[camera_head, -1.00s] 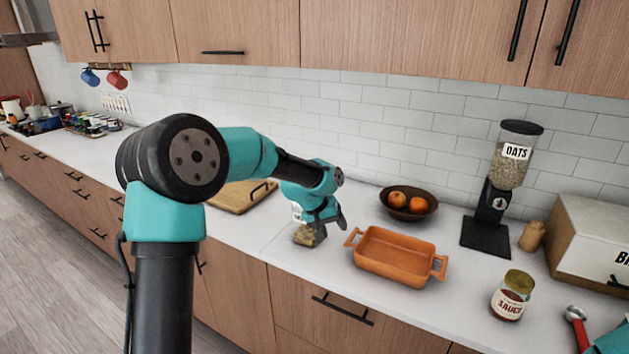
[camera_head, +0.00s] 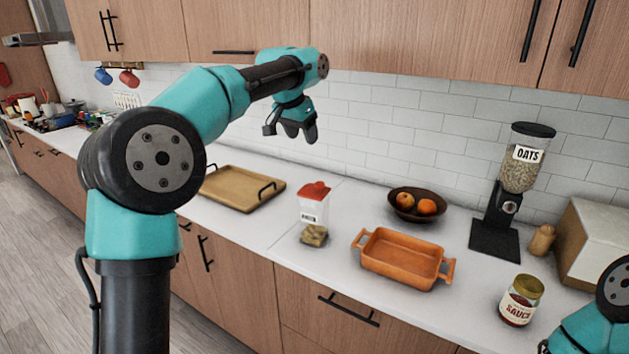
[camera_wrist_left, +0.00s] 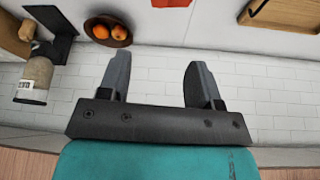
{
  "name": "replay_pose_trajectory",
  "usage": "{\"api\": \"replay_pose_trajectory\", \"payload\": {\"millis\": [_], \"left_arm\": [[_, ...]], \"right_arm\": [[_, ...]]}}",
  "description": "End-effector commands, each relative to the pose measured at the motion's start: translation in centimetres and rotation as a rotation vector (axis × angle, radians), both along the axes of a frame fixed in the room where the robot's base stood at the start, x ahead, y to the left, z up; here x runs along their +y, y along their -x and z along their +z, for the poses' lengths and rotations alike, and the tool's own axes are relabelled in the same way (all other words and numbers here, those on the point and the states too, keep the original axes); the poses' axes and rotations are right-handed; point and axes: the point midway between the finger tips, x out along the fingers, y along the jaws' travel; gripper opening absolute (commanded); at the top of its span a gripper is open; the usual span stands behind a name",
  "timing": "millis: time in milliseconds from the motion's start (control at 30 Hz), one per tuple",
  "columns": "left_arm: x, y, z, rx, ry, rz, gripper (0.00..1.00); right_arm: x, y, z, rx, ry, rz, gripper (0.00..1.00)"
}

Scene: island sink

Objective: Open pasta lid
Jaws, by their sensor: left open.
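The pasta container (camera_head: 313,212), a clear box with a white label, stands upright on the counter. Yellowish pasta shows at its bottom. Its red lid (camera_head: 316,189) is on top; I cannot tell whether its flap is raised. A sliver of red shows at the top edge in the left wrist view (camera_wrist_left: 171,3). My left gripper (camera_head: 291,136) is open and empty, in the air above and behind the container, apart from it. Its two fingers (camera_wrist_left: 158,75) are spread wide in the left wrist view. My right arm enters at lower right; its fingers are not visible.
An orange baking dish (camera_head: 371,236) stands right of the container, with a fruit bowl (camera_head: 403,213) behind it. A wooden tray (camera_head: 235,190) lies to the left. An oats dispenser (camera_head: 487,242), sauce jar (camera_head: 518,309) and bread box (camera_head: 593,238) are further right.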

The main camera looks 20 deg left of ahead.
Motion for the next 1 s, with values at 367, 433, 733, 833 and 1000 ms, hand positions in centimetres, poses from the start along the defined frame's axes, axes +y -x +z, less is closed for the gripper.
{"api": "replay_pose_trajectory", "payload": {"millis": [367, 433, 733, 833, 1000], "left_arm": [[-0.2, -0.5, -1.3, 0.002, 0.001, 0.001, 0.58], [-0.3, -0.8, -2.1, 0.001, 0.001, 0.001, 0.58], [-1.0, -2.5, -6.7, 0.002, 0.002, 0.000, 0.58], [-1.2, -3.1, -8.3, 0.002, 0.002, 0.001, 0.58], [-1.6, -4.2, -10.9, 0.001, 0.002, 0.001, 0.58]], "right_arm": [[0.0, 0.0, 0.0, 0.000, 0.000, 0.000, 0.43], [0.0, 0.0, 0.0, 0.000, 0.000, 0.000, 0.43], [0.0, 0.0, 0.0, 0.000, 0.000, 0.000, 0.43], [0.0, 0.0, 0.0, 0.000, 0.000, 0.000, 0.43], [0.0, 0.0, 0.0, 0.000, 0.000, 0.000, 0.43]]}}
